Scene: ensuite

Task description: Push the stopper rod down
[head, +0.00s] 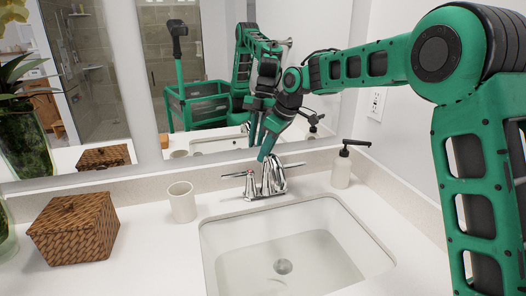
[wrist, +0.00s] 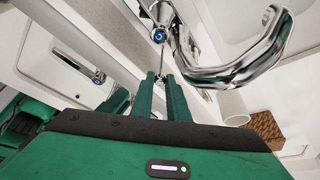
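The chrome faucet (head: 268,180) stands behind the sink, and its large curved spout (wrist: 240,65) fills the right of the wrist view. My gripper (head: 263,157) points down over the back of the faucet in the head view. In the wrist view my gripper (wrist: 160,77) has its two green fingers close together. A thin metal stopper rod (wrist: 161,62) shows right at the fingertips, beside a blue-ringed handle end (wrist: 158,35). I cannot tell whether the fingertips touch the rod or hold it. In the head view the rod is hidden.
The sink (head: 290,250) lies in front of the faucet, with a drain at its bottom. A soap dispenser (head: 341,168) stands to the right, a cup (head: 182,202) and a wicker box (head: 75,230) to the left. The mirror (head: 115,85) is close behind.

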